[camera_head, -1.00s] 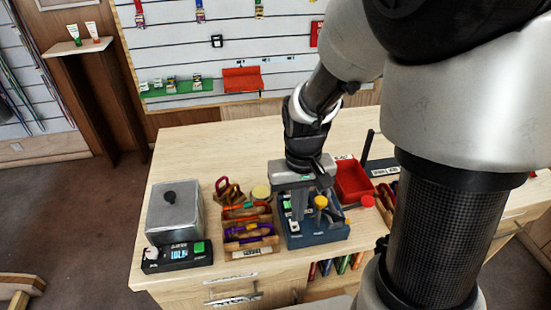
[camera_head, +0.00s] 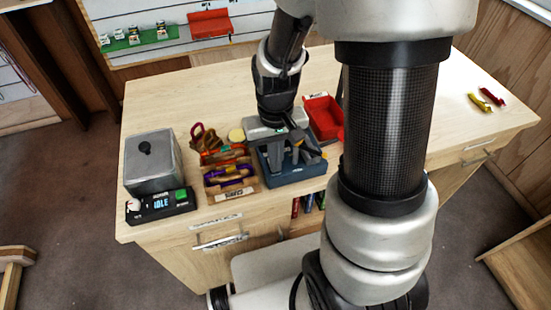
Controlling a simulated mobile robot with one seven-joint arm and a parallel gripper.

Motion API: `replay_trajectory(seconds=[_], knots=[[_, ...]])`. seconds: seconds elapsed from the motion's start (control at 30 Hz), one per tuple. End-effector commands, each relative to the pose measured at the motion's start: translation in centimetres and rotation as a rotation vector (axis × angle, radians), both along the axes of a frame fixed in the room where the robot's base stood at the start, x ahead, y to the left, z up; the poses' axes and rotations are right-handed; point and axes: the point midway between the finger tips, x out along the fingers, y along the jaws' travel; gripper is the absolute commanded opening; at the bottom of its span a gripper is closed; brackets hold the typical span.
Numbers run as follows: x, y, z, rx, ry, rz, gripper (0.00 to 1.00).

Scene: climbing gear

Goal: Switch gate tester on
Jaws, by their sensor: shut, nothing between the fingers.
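I cannot tell whether the fingertips touch the box. A dark grey part (camera_head: 309,151) shows over the right side of the box.
Further left, a grey metal box (camera_head: 152,166) stands behind a black unit (camera_head: 160,206) reading IDLE with a green button. A red bin (camera_head: 323,116) is behind. The bench's right side is mostly clear.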

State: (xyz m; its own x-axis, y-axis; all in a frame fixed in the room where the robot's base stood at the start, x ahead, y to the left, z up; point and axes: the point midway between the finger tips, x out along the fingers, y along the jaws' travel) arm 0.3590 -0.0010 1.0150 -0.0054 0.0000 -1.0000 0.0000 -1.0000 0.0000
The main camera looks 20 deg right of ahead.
Motion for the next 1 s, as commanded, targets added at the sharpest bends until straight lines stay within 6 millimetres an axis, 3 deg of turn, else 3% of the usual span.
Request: replay_trajectory(seconds=[0.8,1.0], knots=[[1.6,0.0,0.7,0.0,-0.002,0.0,0.0],[2.1,0.0,3.3,0.0,-0.004,0.0,0.0]])
